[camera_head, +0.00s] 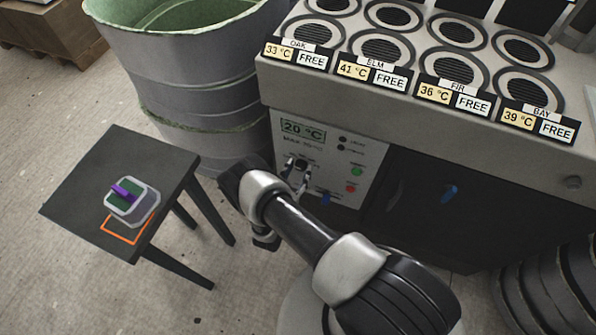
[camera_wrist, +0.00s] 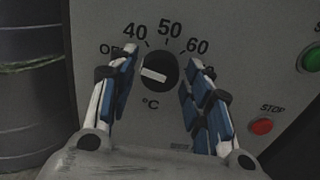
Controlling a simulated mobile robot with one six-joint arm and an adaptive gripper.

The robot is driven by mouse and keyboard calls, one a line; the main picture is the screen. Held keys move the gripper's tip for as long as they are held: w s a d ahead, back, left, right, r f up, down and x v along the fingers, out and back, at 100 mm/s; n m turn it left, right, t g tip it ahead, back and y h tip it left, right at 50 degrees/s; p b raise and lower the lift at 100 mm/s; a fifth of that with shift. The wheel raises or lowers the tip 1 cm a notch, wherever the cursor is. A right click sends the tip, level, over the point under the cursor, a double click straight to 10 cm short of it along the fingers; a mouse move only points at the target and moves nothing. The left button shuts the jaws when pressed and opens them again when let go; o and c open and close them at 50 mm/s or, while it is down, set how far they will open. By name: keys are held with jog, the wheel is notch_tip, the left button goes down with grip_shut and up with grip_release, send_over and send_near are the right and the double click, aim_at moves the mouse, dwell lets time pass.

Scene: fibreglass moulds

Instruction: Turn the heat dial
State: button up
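The heat dial (camera_wrist: 165,62) is a round black knob with a white pointer bar on a grey panel, in the middle of the wrist view. The bar lies nearly level, its left end towards the OFF mark. Marks 40, 50 and 60 arc above it. My gripper (camera_wrist: 162,75) is open, with one blue-padded finger on each side of the dial. Gaps show between fingers and knob; I cannot tell their depth. In the head view my gripper (camera_head: 296,178) is at the panel (camera_head: 369,163), partly covering the dial area. The display (camera_head: 303,130) reads 20 °C.
A green button (camera_wrist: 311,58) and a red STOP button (camera_wrist: 261,126) sit right of the dial. A blue handle (camera_head: 450,193) is on the dark front further right. A small table (camera_head: 85,185) with a grey, purple-handled item (camera_head: 131,203) and a large drum (camera_head: 190,60) stand left.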

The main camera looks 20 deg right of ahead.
jog(key=c, duration=0.8)
jog(key=shift+o, duration=0.2)
jog(key=shift+m, duration=0.4)
jog(key=m, duration=0.4)
jog(key=shift+m, duration=0.3)
jog(key=m, duration=1.1)
jog(key=shift+m+p, duration=0.35)
jog(key=shift+m, duration=0.05)
jog(key=m+p, duration=0.1)
jog(key=m, duration=0.5)
jog(key=shift+m, duration=0.4)
